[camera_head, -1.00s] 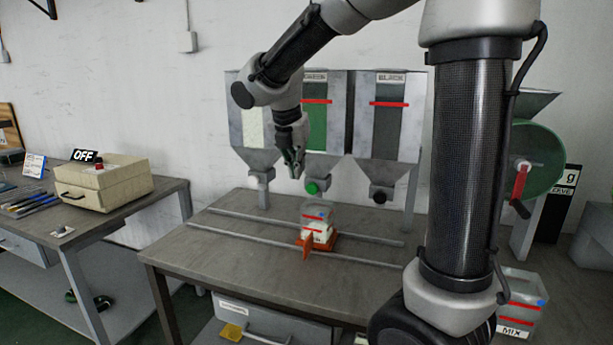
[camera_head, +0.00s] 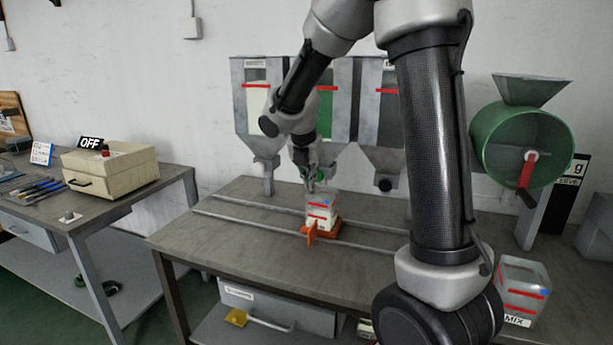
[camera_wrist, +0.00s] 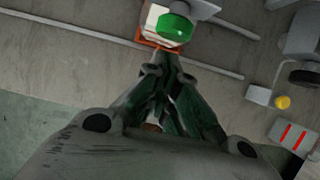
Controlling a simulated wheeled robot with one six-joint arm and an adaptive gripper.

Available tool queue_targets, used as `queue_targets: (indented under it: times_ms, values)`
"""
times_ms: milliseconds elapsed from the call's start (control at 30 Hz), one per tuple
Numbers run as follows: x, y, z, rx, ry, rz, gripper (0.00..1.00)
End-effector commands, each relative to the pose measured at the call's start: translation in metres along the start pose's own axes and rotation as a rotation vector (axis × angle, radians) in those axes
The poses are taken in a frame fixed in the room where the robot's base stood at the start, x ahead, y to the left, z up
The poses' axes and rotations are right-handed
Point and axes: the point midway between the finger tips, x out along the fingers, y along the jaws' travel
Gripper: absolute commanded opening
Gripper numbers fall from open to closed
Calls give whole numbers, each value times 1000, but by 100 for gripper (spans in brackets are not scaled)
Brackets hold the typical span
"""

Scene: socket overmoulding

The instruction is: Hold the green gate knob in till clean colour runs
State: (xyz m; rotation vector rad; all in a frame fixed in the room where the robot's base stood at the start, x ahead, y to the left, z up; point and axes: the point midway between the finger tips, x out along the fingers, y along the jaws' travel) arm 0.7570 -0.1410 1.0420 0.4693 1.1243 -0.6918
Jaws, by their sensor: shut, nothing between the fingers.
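The green gate knob (camera_head: 322,176) sits under the middle hopper (camera_head: 327,112), partly behind my gripper. It also shows in the wrist view (camera_wrist: 174,27), just beyond my fingertips. My gripper (camera_head: 313,186) is shut and empty, in front of and slightly left of the knob; the wrist view shows its fingers together (camera_wrist: 167,66). I cannot tell whether they touch the knob. A clear container (camera_head: 321,207) with red lines stands below on an orange carriage (camera_head: 312,232). Whether colour is running is not visible.
A left hopper (camera_head: 257,127) holds white material; my arm partly hides the right hopper (camera_head: 388,130). Two rails (camera_head: 260,234) cross the bench. A green drum (camera_head: 505,148) and a MIX container (camera_head: 522,300) stand right. A cream box with an OFF sign (camera_head: 112,172) is left.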

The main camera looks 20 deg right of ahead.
Motion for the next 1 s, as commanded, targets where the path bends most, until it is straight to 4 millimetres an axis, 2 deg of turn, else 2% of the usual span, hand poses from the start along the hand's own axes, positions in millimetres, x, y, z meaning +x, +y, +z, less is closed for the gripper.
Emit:
queue_targets:
  times_ms: [167, 533, 733, 1000]
  values:
    - [4, 0, 11, 0, 0, 0, 0]
    - [5, 0, 13, -1, 0, 0, 0]
    - [12, 0, 30, 1, 1, -1, 0]
    - [12, 0, 30, -1, -1, 0, 0]
